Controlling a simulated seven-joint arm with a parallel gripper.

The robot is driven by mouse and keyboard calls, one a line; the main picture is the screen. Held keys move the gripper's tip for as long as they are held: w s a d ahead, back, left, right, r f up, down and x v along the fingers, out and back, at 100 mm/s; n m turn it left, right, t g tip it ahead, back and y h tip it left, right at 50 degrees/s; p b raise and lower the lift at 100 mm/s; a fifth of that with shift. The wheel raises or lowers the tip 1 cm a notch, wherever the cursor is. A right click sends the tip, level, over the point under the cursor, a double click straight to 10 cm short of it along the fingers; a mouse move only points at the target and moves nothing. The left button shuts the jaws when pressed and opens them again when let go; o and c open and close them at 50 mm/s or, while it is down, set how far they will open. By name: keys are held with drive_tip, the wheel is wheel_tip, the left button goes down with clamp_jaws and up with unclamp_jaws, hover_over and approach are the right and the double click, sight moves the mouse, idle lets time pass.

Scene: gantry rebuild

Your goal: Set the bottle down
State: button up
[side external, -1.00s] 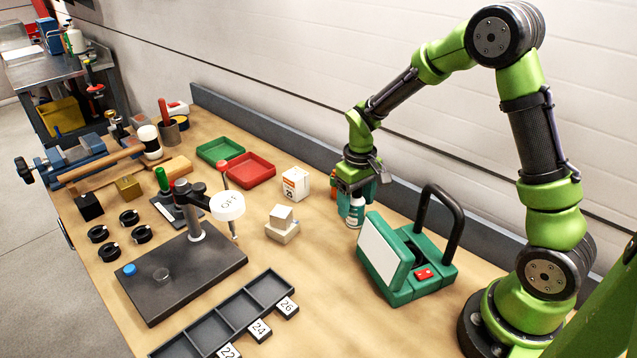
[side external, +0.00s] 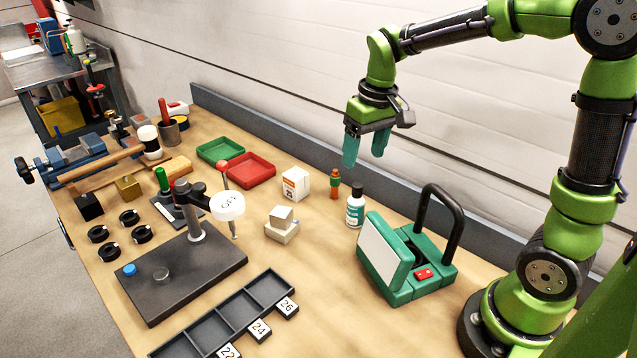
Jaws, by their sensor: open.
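A small white bottle with a dark cap and a green label (side external: 355,208) stands upright on the wooden bench, behind the green case. My gripper (side external: 366,150) is above it, with its two teal fingers pointing down and spread apart. Nothing is between the fingers, and there is clear space between the fingertips and the bottle cap.
A small orange and green bottle (side external: 335,184) stands just left of the white bottle. A white box (side external: 296,184) is further left. The green case with a black handle (side external: 408,262) is in front. A grey wall rail (side external: 400,200) runs behind.

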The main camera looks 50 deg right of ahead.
drive_tip(key=s+a+r+m+t, duration=0.1)
drive_tip(key=s+a+r+t, duration=0.1)
drive_tip(key=s, duration=0.4)
drive_tip(key=s+a+r+t+y, duration=0.1)
drive_tip(key=s+a+r+t, duration=0.1)
drive_tip(key=s, duration=0.5)
drive_tip(key=a+t, duration=0.1)
drive_tip(key=a, duration=0.1)
drive_tip(key=shift+a+r+m+t+y, duration=0.3)
drive_tip(key=shift+a+r+m+t, duration=0.1)
